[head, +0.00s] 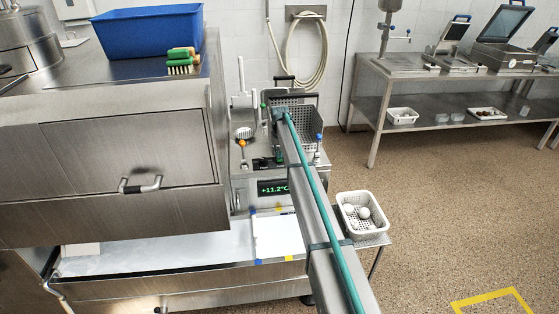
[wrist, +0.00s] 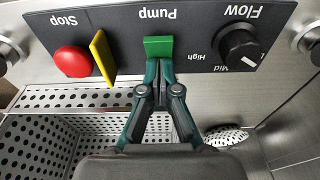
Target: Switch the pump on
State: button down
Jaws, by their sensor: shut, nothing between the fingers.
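In the wrist view a dark control panel (wrist: 200,20) appears upside down, with a green part (wrist: 158,47) below the word Pump. My gripper (wrist: 157,66) is shut and empty. Its fingertips are right at the lower edge of the green part; I cannot tell whether they touch it. A red button (wrist: 72,61) labelled Stop and a yellow lever (wrist: 102,57) are to the left. A black Flow knob (wrist: 238,46) is to the right, near the marks Mid and High. In the head view my arm reaches to the machine and the panel's controls cannot be made out.
A perforated basket (wrist: 40,148) lies below the panel in the wrist view. In the head view, a display (head: 273,188) reads +11.2°C. A white basket with eggs-like objects (head: 361,211) stands right of my arm. The floor further right is clear.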

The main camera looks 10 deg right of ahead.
aim_at(280, 160)
jog(key=shift+r, duration=0.15)
jog(key=shift+r+p, duration=1.15)
jog(key=shift+r, duration=2.3)
jog(key=shift+s+f, duration=0.2)
jog(key=shift+s, duration=0.9)
jog(key=s+f+g, duration=0.1)
jog(key=s+f, duration=0.9)
jog(key=s, duration=0.4)
jog(key=s+f+g, duration=0.1)
jog(key=s+f, duration=0.9)
jog(key=s, duration=0.3)
jog(key=s+f+g, duration=0.1)
jog(key=s+f, duration=0.8)
jog(key=s, duration=0.5)
jog(key=s+f+g, duration=0.2)
jog(key=s, duration=1.2)
jog(key=s+f+g, duration=0.1)
jog(key=s+f, duration=0.2)
jog(key=s, duration=1.1)
jog(key=s+f+g, duration=0.2)
jog(key=s, duration=1.2)
jog(key=shift+f+g, duration=0.3)
jog(key=shift+f, duration=0.05)
